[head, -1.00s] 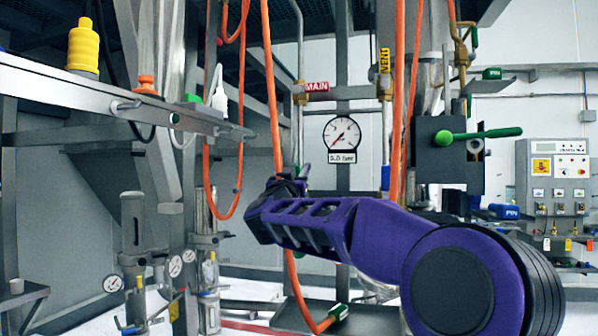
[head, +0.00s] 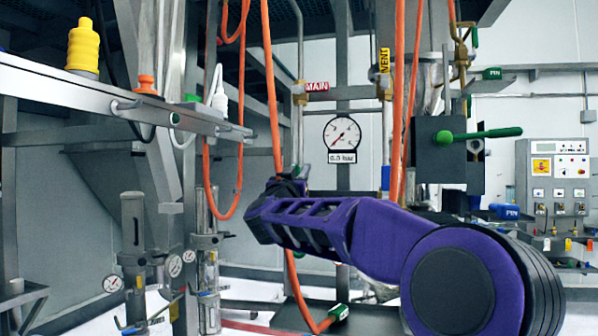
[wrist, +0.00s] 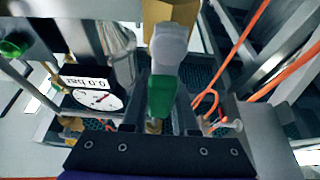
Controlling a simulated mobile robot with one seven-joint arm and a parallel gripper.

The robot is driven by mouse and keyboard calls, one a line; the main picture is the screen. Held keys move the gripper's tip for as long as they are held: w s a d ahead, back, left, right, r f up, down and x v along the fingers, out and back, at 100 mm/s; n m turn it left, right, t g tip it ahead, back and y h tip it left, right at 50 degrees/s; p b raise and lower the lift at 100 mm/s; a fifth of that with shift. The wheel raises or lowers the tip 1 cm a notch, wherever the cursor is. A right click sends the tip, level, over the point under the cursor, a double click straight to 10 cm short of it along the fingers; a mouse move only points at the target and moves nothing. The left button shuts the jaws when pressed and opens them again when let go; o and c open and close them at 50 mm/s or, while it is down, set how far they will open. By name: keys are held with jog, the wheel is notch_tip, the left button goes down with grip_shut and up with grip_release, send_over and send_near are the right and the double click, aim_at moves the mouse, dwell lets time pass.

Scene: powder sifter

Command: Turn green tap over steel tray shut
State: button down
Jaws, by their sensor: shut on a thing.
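In the wrist view a green tap handle (wrist: 163,96) with a pale grey end stands upright in the picture between the dark fingers of my gripper (wrist: 160,118). My gripper is shut on this handle. In the head view my gripper (head: 284,188) is in front of the metal frame, below and left of the round pressure gauge (head: 342,132). There the handle is hidden behind my gripper and arm. I cannot make out the steel tray for sure. A flat dark metal surface (head: 290,318) lies low in the head view, below my arm.
Orange hoses (head: 271,90) hang close to my gripper, and one ends in a green coupling (head: 339,311). The gauge label reads 0.0 bar. A green-handled lever (head: 487,134) stands out at the right. A steel rail (head: 100,88) crosses the left.

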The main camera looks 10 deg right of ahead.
jog(key=shift+d+m, duration=0.1)
jog(key=shift+m, duration=0.3)
jog(key=shift+s+d+m+g+h, duration=0.2)
jog(key=shift+m+g+h, duration=0.1)
jog(key=shift+m, duration=0.3)
jog(key=shift+s+d+m+g+h, duration=0.1)
jog(key=shift+d+m+g+h, duration=0.15)
jog(key=shift+m, duration=0.35)
jog(key=shift+s+d+f+m+g+h+b, duration=0.15)
jog(key=shift+s+d+f+m+g+h, duration=0.3)
jog(key=shift+m, duration=1.45)
jog(key=shift+s+d+f+m+g+h+b, duration=0.2)
jog(key=shift+d+f+m+g+h, duration=0.5)
jog(key=shift+m, duration=1.2)
jog(key=shift+s+d+f+m+g+h+b, duration=0.2)
jog(key=shift+d+m+g+h, duration=0.6)
jog(key=shift+m, duration=1.1)
jog(key=shift+a+g+y, duration=0.1)
jog(key=shift+g+y, duration=0.2)
jog(key=c, duration=0.7)
grip_release()
jog(key=shift+s, duration=0.1)
